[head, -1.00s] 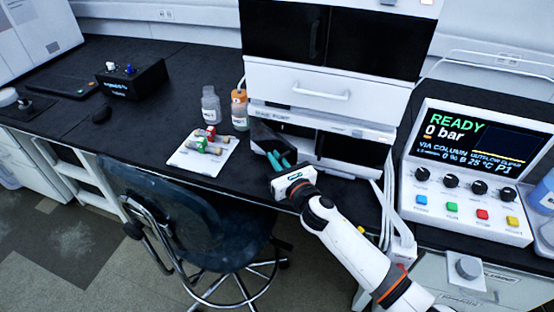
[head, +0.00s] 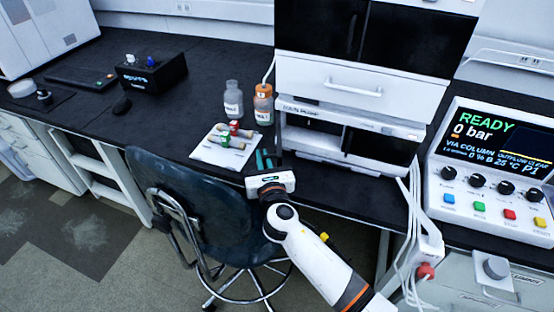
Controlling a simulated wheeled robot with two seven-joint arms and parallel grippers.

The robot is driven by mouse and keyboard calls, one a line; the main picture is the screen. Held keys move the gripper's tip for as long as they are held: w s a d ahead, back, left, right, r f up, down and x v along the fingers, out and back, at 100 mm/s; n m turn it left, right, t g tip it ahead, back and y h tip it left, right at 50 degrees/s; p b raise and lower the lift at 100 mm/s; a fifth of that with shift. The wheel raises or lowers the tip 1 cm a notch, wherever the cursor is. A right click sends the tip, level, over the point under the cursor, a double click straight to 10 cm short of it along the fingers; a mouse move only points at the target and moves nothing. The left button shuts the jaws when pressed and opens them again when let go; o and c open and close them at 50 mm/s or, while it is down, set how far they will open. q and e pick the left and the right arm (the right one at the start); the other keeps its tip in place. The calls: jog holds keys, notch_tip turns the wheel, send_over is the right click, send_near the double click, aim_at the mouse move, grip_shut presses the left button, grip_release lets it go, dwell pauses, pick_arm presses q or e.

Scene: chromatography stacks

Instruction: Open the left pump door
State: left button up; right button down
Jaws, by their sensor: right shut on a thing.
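The pump unit (head: 372,125) is the white module low in the instrument stack, with a dark left bay and a dark right door (head: 380,148). The left pump door (head: 278,143) is swung out at the bay's left side and shows as a thin dark strip, almost edge-on. My right gripper (head: 264,159), with teal fingers, is shut at the door's front edge, left of the bay. The exact grip on the door is hard to see against the black bench. My left gripper is not in view.
Two bottles (head: 233,100) and a white tray (head: 221,153) with small fittings stand left of the door. A blue chair (head: 205,205) is in front of the bench, close to my right arm. A control panel (head: 487,195) stands at the right.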

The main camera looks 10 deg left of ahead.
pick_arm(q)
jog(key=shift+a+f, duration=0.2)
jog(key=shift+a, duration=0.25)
pick_arm(e)
jog(key=shift+w+a, duration=0.2)
jog(key=shift+a, duration=0.45)
jog(key=shift+w+a, duration=0.15)
jog(key=shift+a, duration=0.5)
jog(key=shift+r, duration=0.1)
jog(key=c, duration=1.8)
grip_release()
